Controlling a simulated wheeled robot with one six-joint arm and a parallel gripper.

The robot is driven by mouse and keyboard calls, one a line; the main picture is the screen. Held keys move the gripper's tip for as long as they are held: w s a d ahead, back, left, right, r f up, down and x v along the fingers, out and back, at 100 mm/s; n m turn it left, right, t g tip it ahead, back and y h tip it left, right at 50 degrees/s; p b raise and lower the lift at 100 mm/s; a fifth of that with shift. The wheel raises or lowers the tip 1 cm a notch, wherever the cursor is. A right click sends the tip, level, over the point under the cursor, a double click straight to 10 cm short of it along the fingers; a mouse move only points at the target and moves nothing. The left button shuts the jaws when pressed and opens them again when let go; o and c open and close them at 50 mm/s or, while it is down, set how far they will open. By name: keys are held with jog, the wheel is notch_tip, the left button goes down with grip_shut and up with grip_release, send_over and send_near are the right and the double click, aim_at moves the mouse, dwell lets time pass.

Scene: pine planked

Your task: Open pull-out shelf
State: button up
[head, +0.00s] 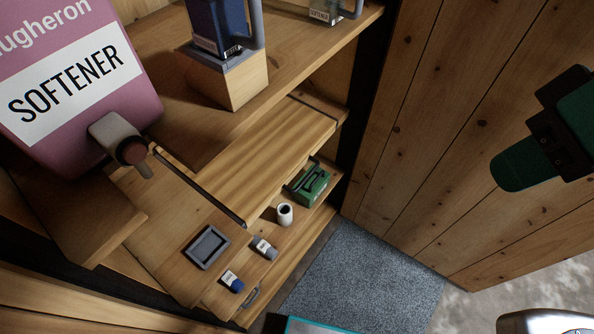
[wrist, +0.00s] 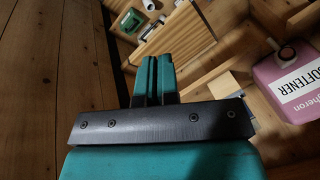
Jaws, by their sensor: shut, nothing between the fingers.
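A light striped board (head: 265,150) lies between two dark rails inside the wooden unit; it looks like the pull-out shelf, but I cannot be sure. A small grey handle (head: 250,297) sits at the front of a lower board, and I cannot tell if it belongs to the pull-out shelf. My gripper (head: 508,170) is at the right in the head view, in front of the plank wall and well apart from the unit. In the wrist view its teal fingers (wrist: 154,75) are together and empty, with the shelves beyond them.
A pink softener container (head: 75,75) with a tap stands at upper left. A blue jug (head: 218,30) stands on a wood block. A grey mat (head: 360,275) covers clear floor.

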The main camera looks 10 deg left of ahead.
jog(key=o, duration=0.3)
jog(key=shift+f+b, duration=0.3)
jog(key=o, duration=0.3)
jog(key=w+a+f+m+y+b, duration=0.1)
jog(key=w+a+f+y+b, duration=0.1)
jog(key=f+b, duration=0.6)
jog(key=w+a+f+m+y+b, duration=0.1)
jog(key=w+a+f+y+b, duration=0.1)
jog(key=f+b, duration=0.6)
jog(key=w+a+f+m+y+b, duration=0.1)
jog(key=w+a+f+b, duration=0.3)
jog(key=f+b, duration=0.4)
jog(key=shift+a+f+t+y, duration=0.15)
jog(key=shift+f+t+y, duration=0.15)
jog(key=shift+f+y, duration=0.45)
jog(key=m+t+y+b, duration=0.45)
jog(key=m+b, duration=0.35)
jog(key=b, duration=1.1)
send_near(307, 176)
jog(key=shift+m+t+h, duration=0.3)
jog(key=shift+t+h, duration=0.1)
jog(key=shift+t, duration=0.05)
jog(key=x, duration=1)
jog(key=shift+s+a+f+b, duration=0.1)
jog(key=shift+s+a+b, duration=0.15)
jog(key=shift+b, duration=0.1)
jog(key=shift+d, duration=0.1)
grip_shut()
